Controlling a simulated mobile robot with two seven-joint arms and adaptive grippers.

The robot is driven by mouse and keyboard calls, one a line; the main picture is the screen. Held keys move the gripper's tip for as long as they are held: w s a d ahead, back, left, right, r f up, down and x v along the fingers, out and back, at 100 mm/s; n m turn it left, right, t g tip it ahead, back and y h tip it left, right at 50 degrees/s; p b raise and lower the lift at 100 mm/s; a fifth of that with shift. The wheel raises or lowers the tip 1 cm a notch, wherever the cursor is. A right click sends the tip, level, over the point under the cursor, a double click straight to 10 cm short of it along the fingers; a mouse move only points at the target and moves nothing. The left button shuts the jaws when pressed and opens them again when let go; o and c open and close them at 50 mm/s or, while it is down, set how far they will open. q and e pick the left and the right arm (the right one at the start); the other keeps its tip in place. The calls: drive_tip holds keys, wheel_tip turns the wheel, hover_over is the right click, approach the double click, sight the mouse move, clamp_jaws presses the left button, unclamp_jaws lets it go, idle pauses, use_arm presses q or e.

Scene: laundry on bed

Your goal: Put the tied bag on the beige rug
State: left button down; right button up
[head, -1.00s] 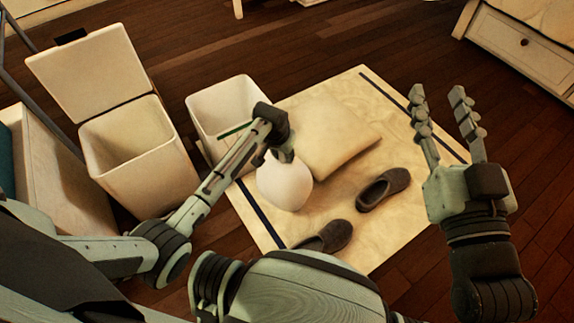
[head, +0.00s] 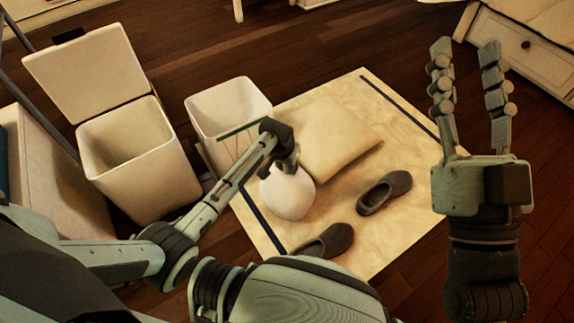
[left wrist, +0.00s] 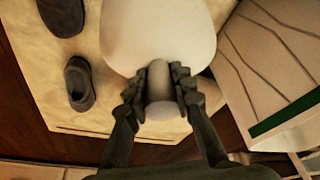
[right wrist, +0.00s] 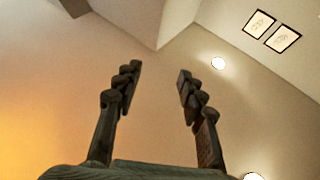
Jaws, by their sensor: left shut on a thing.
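The tied bag (head: 288,195) is white and rounded, with a narrow neck at its top. My left gripper (head: 284,160) is shut on that neck. In the left wrist view the left gripper (left wrist: 160,88) has a finger on each side of the neck, and the bag's body (left wrist: 160,30) lies beyond. The bag is over the beige rug (head: 395,125), near its left dark stripe; I cannot tell whether it touches the rug. My right gripper (head: 472,85) is open and empty, raised at the right with its fingers up. It also shows open in the right wrist view (right wrist: 158,85).
A beige cushion (head: 335,135) lies on the rug just behind the bag. Two dark slippers (head: 384,191) lie to its right and front. A white open bin (head: 228,108) and a larger lidded bin (head: 135,150) stand to the left.

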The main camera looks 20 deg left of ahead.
use_arm(q)
drive_tip(key=c, duration=1.3)
unclamp_jaws()
